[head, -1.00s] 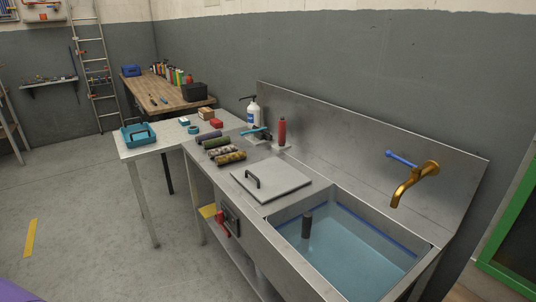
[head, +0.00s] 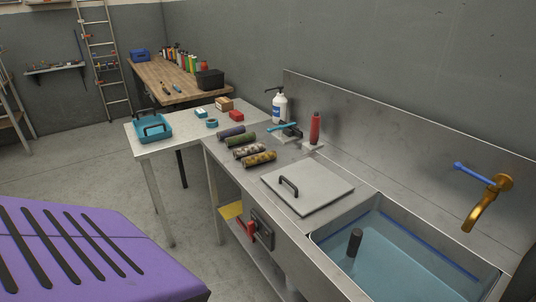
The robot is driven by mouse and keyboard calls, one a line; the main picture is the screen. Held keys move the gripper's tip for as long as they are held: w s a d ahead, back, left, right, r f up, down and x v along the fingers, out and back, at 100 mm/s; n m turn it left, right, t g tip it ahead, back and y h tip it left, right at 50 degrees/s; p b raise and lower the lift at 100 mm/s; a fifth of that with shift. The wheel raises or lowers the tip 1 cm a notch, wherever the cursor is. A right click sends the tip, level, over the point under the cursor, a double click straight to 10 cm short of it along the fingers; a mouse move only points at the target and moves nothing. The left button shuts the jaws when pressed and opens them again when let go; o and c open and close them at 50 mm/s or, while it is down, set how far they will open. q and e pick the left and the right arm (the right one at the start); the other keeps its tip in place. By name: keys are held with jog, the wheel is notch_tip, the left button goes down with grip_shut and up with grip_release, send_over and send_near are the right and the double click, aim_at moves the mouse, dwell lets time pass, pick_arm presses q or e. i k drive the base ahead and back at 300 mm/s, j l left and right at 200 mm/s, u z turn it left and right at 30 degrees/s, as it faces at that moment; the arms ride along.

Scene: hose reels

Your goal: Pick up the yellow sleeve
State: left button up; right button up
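The yellow sleeve (head: 260,159) is a short roll with a dark mottled pattern. It lies on its side on the steel counter, just behind the grey lid. It is the nearest in a row of similar rolls: a pale patterned sleeve (head: 249,149), a green sleeve (head: 240,139) and a purple sleeve (head: 231,131). Nothing is seen holding it. Neither of my grippers shows in the head view.
The grey lid (head: 323,188) with a black handle lies beside the water-filled sink (head: 440,254). A red bottle (head: 314,128) and a white pump bottle (head: 279,107) stand behind the sleeves. A teal bin (head: 154,132) is on the side table. A purple slotted surface (head: 90,262) fills the lower left.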

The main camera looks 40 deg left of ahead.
aim_at(256, 159)
jog(key=j+z, duration=0.3)
jog(key=j, duration=0.75)
jog(key=j+z, duration=0.15)
jog(key=j, duration=2.05)
